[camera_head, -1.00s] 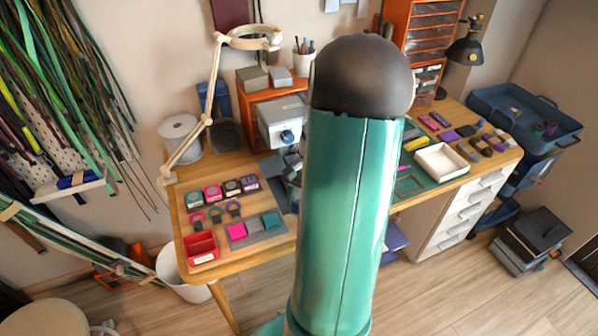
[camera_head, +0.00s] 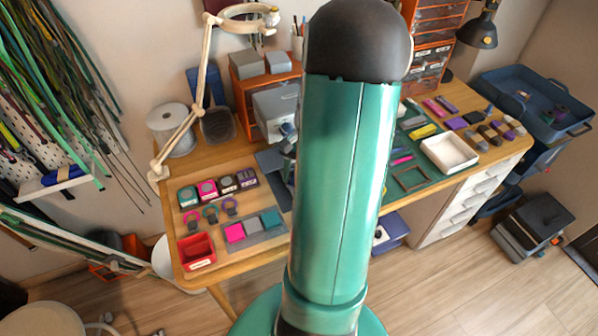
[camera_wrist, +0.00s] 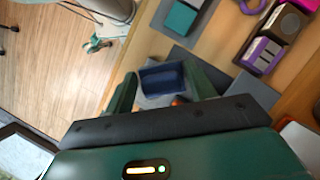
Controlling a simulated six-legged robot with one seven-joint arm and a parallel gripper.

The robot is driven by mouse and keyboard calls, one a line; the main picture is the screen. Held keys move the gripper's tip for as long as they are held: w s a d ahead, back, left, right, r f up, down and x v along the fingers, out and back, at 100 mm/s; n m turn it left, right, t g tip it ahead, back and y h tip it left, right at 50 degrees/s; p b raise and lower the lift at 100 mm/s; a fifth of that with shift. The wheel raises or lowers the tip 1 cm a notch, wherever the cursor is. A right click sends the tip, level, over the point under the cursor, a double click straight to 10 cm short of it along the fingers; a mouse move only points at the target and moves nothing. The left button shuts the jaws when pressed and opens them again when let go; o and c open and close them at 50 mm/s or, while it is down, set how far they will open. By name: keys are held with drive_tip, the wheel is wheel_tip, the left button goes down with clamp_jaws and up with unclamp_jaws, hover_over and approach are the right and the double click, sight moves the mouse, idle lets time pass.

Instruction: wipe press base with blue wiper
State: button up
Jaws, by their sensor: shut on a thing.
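The blue wiper (camera_wrist: 162,78) sits between the two dark green fingers of my gripper (camera_wrist: 165,88) in the wrist view. The gripper is shut on it, with small orange spots showing just below. A dark grey flat plate (camera_wrist: 256,90), which looks like the press base, lies on the table behind and right of the wiper. Whether the wiper touches it I cannot tell. In the head view the dark grey base (camera_head: 269,162) shows left of my arm, with part of the grey press (camera_head: 287,140). My arm hides the rest, and my gripper is hidden there.
A tray with pink, grey and teal blocks (camera_head: 256,240), a red bin (camera_head: 197,249) and several labelled tins (camera_head: 207,187) are on the table's left. A lamp arm (camera_head: 182,128) stands behind. A white tray (camera_head: 449,165) lies right of my arm. Floor is clear in front.

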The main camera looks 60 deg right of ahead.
drive_tip(key=shift+s+a+f, duration=0.15)
drive_tip(key=shift+s+a, duration=0.05)
drive_tip(key=shift+d+f, duration=0.1)
drive_tip(key=shift+f, duration=2.65)
drive_tip(key=shift+f, duration=1.05)
drive_tip(key=shift+s+d, duration=0.8)
drive_tip(key=shift+d, duration=0.55)
drive_tip(key=shift+s+d, duration=0.8)
drive_tip(key=shift+d, duration=0.5)
drive_tip(key=shift+s+d, duration=0.8)
drive_tip(key=shift+d, duration=0.55)
drive_tip(key=shift+f, duration=0.1)
drive_tip(key=shift+a, duration=0.1)
